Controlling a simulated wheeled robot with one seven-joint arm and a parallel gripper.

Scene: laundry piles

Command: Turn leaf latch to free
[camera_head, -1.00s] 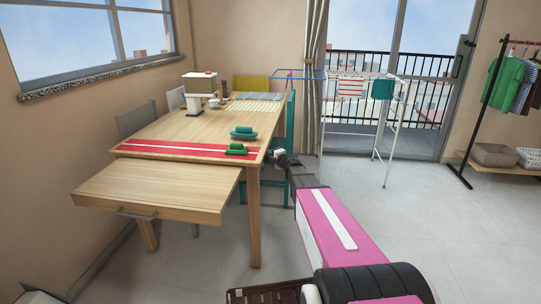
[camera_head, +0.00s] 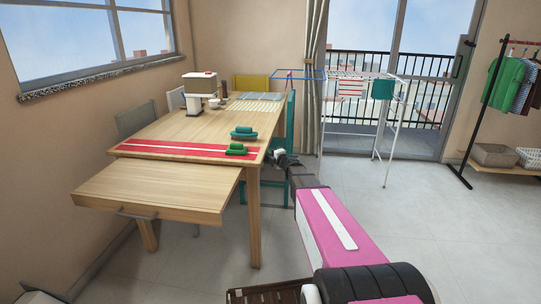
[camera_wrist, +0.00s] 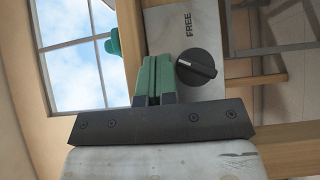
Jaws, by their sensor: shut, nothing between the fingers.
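The leaf latch is a round black knob (camera_wrist: 196,67) on a pale plate (camera_wrist: 212,22) in the wrist view. A light line runs across the knob, nearly crosswise in the picture and slanting down to the right. The word FREE stands on the plate above the knob. My gripper (camera_wrist: 153,62) has its green fingers shut together, with nothing between them. They lie just left of the knob; I cannot tell whether they touch it. In the head view my gripper (camera_head: 276,154) is beside the table's right edge, and the latch cannot be made out.
The wooden table (camera_head: 175,128) has a lower leaf (camera_head: 150,190) pulled out in front. A teal chair (camera_head: 289,120) stands close behind my gripper.

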